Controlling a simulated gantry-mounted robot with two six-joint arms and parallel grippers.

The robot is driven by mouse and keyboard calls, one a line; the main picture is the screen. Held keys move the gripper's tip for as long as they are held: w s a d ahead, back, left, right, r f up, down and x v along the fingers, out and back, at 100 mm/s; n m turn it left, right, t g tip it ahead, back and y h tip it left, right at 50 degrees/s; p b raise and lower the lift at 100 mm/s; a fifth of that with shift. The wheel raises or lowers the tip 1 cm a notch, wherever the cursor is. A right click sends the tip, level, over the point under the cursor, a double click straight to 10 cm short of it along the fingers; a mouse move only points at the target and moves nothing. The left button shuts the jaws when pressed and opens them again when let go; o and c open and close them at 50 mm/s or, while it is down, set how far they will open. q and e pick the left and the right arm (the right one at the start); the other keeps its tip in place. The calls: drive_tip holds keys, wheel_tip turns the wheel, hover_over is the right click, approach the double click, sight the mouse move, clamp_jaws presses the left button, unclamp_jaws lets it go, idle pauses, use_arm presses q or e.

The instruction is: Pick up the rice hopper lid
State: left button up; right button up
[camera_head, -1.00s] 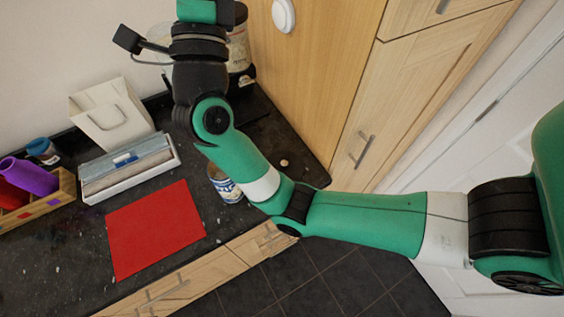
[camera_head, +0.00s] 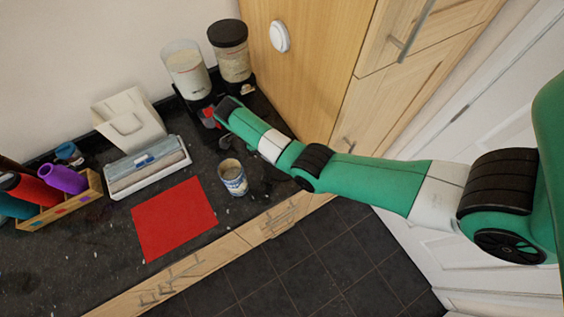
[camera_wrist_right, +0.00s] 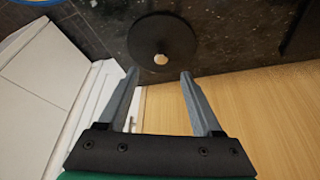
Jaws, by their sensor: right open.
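The rice hopper lid is a round black disc (camera_wrist_right: 178,36) with a small pale knob (camera_wrist_right: 161,59), flat on the dark counter in the right wrist view. My right gripper (camera_wrist_right: 160,74) is open and empty, its two fingertips on either side of the knob's line and just short of it in the picture. I cannot tell its height above the lid. A clear hopper with pale contents and no visible lid (camera_head: 187,70) stands at the back. My left gripper is not in view.
A black-topped hopper (camera_head: 230,52) stands beside the clear one. A tin (camera_head: 232,178), a red mat (camera_head: 173,220), a box of rolls (camera_head: 146,166), a white bag-like holder (camera_head: 128,120) and a bottle crate (camera_head: 88,190) are on the counter. A wooden cabinet (camera_head: 310,75) borders the right.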

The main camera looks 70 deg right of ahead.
drive_tip(key=shift+b+x, duration=0.35)
drive_tip(key=shift+x, duration=0.9)
drive_tip(key=x, duration=0.5)
drive_tip(key=shift+s+d, duration=0.1)
clamp_jaws()
